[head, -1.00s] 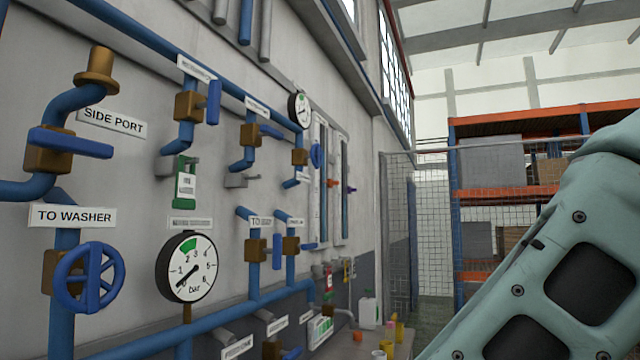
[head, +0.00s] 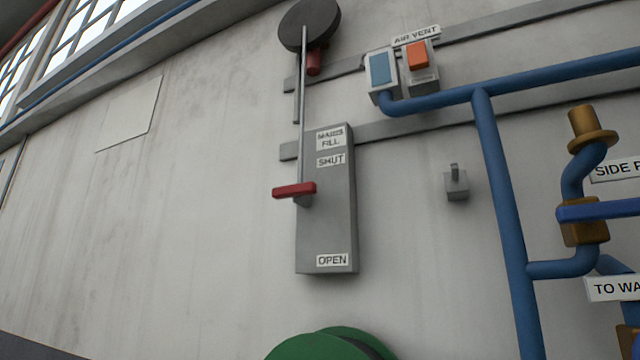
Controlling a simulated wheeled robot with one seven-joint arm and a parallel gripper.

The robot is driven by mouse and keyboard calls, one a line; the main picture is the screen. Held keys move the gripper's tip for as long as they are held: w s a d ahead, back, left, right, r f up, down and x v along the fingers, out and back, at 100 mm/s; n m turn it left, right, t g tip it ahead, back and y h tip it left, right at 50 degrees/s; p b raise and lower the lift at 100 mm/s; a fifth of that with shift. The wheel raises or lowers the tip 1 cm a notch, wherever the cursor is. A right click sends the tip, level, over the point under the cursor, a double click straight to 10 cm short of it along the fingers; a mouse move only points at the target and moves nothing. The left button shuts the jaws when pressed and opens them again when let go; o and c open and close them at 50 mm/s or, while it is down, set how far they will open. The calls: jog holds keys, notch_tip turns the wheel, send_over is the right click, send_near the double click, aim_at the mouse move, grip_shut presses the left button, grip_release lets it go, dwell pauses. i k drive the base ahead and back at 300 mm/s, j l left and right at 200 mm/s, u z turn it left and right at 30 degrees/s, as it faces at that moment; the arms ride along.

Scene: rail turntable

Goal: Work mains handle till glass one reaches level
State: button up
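The mains fill handle is a red bar (head: 294,190) on a grey backing plate (head: 327,230) on the wall. It sits a little below the SHUT label (head: 331,160) and well above the OPEN label (head: 332,260). A thin rod (head: 303,110) runs up from it to a dark round wheel (head: 309,25). The sight glasses are out of view now. My gripper is not in view.
Blue pipes (head: 505,220) run to the right of the plate. A blue and an orange switch (head: 417,55) sit under the AIR VENT label (head: 416,35). A small grey hook (head: 456,183) is on the wall. A green round thing (head: 330,345) shows at the bottom edge. The wall to the left is bare.

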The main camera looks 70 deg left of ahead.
aim_at(301, 193)
jog(key=l+u, duration=0.2)
jog(key=u, duration=1.2)
jog(key=i+l, duration=0.05)
